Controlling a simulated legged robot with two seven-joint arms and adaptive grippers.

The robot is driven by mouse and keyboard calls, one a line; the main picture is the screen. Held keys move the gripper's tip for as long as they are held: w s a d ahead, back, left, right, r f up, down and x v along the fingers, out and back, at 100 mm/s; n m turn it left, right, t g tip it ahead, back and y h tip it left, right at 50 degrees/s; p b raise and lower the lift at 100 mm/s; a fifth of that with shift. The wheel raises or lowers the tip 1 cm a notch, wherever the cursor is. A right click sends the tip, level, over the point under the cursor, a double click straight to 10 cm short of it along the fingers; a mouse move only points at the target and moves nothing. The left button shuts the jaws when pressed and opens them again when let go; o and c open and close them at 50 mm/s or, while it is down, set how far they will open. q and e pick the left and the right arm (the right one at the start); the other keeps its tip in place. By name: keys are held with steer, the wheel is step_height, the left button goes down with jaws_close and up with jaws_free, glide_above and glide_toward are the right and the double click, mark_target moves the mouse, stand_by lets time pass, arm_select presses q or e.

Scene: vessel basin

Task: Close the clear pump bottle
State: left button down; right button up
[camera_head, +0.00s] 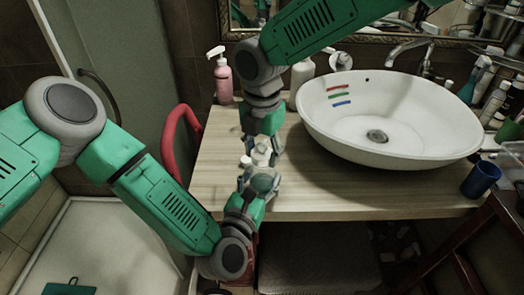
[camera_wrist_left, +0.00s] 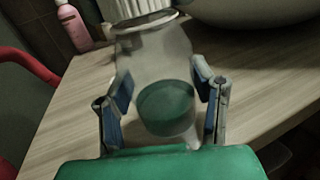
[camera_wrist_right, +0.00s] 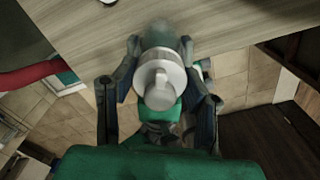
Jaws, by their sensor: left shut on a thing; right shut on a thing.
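The green seen through the clear wall may be a gripper part. My right gripper (camera_wrist_right: 160,85) comes from above and is shut on the white pump head (camera_wrist_right: 158,78), seen from above in the right wrist view. In the head view the white pump (camera_head: 246,161) and clear bottle (camera_head: 262,155) show small between both grippers, near the counter's front edge. Whether pump and bottle neck touch is hidden.
A pink pump bottle (camera_head: 223,82) stands at the back left of the wooden counter (camera_head: 330,190). A white basin (camera_head: 390,120) fills the right part. A blue cup (camera_head: 481,179) stands at the front right. A red curved rail (camera_head: 170,140) is left of the counter.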

steer(key=m, duration=0.5)
steer(key=shift+a, duration=0.15)
steer(key=m, duration=0.8)
steer(key=shift+m, duration=0.4)
steer(key=o, duration=1.3)
